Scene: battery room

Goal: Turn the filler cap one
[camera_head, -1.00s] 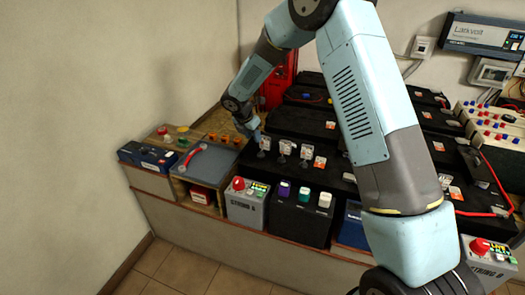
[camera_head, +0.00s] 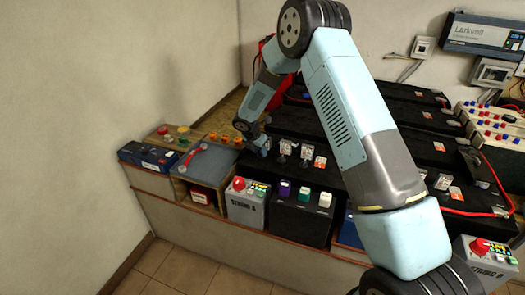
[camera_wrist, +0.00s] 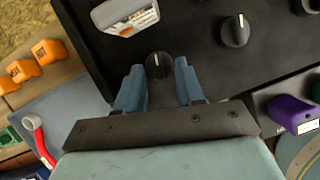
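A black round filler cap (camera_wrist: 159,64) with a white line on top sits on the black battery top in the wrist view. My gripper (camera_wrist: 159,78) is open, with one blue finger on each side of this cap near the fingertips. Whether the fingers touch it I cannot tell. A second black cap (camera_wrist: 235,31) stands to the right, and a third shows partly at the top right corner. In the head view my gripper (camera_head: 262,147) is low at the left end of the row of caps and hides the cap there. No cap number is readable.
A white and orange tag (camera_wrist: 127,14) stands just beyond the cap. Orange caps (camera_wrist: 52,51) and a red-handled tool (camera_wrist: 38,140) lie left. A purple block (camera_wrist: 291,114) is at the right. A grey box labelled STRING A (camera_head: 246,205) stands in front.

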